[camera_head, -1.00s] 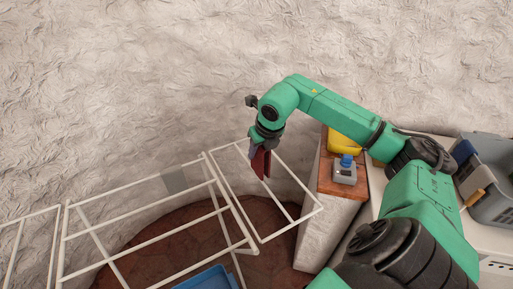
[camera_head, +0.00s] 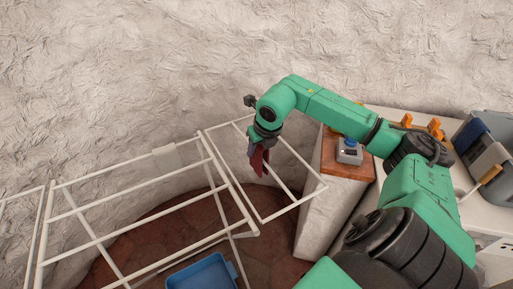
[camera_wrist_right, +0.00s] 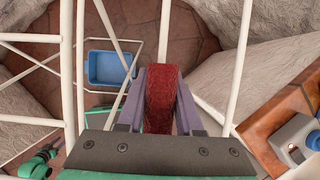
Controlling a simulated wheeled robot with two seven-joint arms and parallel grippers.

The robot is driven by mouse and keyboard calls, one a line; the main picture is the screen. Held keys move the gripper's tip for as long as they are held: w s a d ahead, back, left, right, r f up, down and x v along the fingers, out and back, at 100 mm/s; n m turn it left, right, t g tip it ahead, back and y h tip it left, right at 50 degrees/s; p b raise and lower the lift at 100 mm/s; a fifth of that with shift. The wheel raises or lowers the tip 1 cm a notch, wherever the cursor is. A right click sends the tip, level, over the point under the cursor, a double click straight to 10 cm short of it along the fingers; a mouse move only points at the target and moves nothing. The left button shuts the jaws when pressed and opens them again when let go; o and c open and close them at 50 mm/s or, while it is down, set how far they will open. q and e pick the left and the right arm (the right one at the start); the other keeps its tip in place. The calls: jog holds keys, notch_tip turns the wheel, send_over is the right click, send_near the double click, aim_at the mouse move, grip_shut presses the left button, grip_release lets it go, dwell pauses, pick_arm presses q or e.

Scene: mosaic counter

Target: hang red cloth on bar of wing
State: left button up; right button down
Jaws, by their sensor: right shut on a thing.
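My right gripper (camera_head: 259,148) is shut on the red cloth (camera_head: 262,162), which hangs down from the jaws as a small dark red piece. In the right wrist view the cloth (camera_wrist_right: 161,98) is a folded strip between the two grey fingers of the gripper (camera_wrist_right: 163,72). The white wing (camera_head: 308,196) of the drying rack is on the rack's right side. The cloth appears over the wing's frame, among its bars; I cannot tell whether it touches a bar. My left gripper is not in view.
The white rack (camera_head: 105,239) extends left. A blue tray (camera_head: 203,274) sits on the brown tiled floor below. Right of the wing is a stone counter (camera_head: 318,228) with a wooden top and a grey device with a blue top (camera_head: 349,150). A grey crate (camera_head: 492,150) stands at far right.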

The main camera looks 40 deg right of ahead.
jog(key=shift+f+b, duration=1.95)
jog(key=shift+f, duration=0.45)
jog(key=c, duration=0.5)
grip_release()
jog(key=shift+r, duration=0.1)
jog(key=d+b+v, duration=0.1)
jog(key=v, duration=1.3)
jog(key=shift+a+r+b, duration=0.25)
jog(key=shift+a+b, duration=0.15)
jog(key=shift+a, duration=0.05)
